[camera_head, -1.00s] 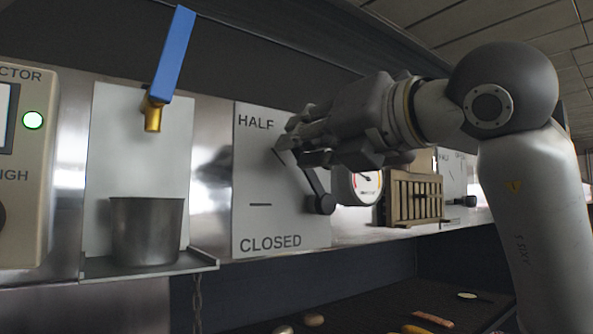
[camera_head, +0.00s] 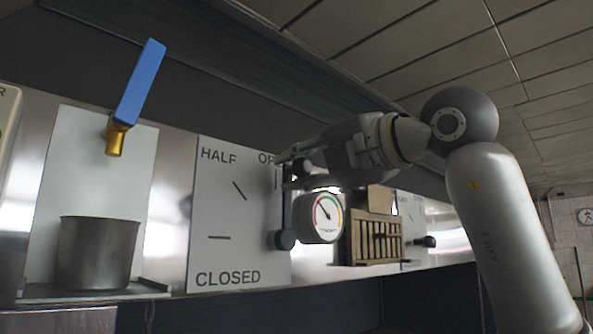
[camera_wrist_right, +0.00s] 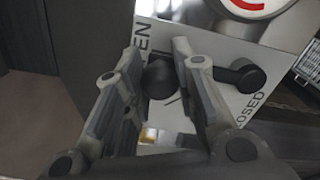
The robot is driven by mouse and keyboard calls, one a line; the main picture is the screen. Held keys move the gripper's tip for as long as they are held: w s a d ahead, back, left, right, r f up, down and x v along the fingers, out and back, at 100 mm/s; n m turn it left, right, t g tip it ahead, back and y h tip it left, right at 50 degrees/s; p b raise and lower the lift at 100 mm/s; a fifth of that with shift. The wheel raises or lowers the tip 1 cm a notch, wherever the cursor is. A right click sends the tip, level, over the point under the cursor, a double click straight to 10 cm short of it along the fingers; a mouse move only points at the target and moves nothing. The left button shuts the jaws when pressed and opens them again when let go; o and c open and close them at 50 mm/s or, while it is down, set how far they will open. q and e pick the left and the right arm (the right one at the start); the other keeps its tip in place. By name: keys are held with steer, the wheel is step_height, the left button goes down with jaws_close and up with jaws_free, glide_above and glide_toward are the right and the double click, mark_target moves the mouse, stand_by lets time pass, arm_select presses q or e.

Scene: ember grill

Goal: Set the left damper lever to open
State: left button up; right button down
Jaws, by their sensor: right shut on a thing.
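The left damper lever (camera_head: 286,212) is dark, with its pivot low on the right edge of a white plate (camera_head: 225,225) marked HALF, CLOSED and a partly covered OP word. The lever points nearly straight up, close beside the mark under the OP word. My right gripper (camera_head: 291,175) is shut on the lever's upper end in the head view. In the right wrist view, the lever's round dark knob (camera_wrist_right: 158,78) lies between the fingers, and the pivot (camera_wrist_right: 245,75) shows to the right. My left gripper is not in view.
A round gauge (camera_head: 322,218) is just right of the lever, with a wooden slatted box (camera_head: 375,238) beyond it. A second dark lever (camera_head: 425,242) is farther right. At left are a blue-handled tap (camera_head: 138,85) and a metal cup (camera_head: 97,250) on a ledge.

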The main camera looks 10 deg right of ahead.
stand_by(0.4)
steer(key=c, duration=1.1)
jaws_free()
steer(key=shift+w+d, duration=0.1)
steer(key=shift+c, duration=0.2)
steer(key=v, duration=1.2)
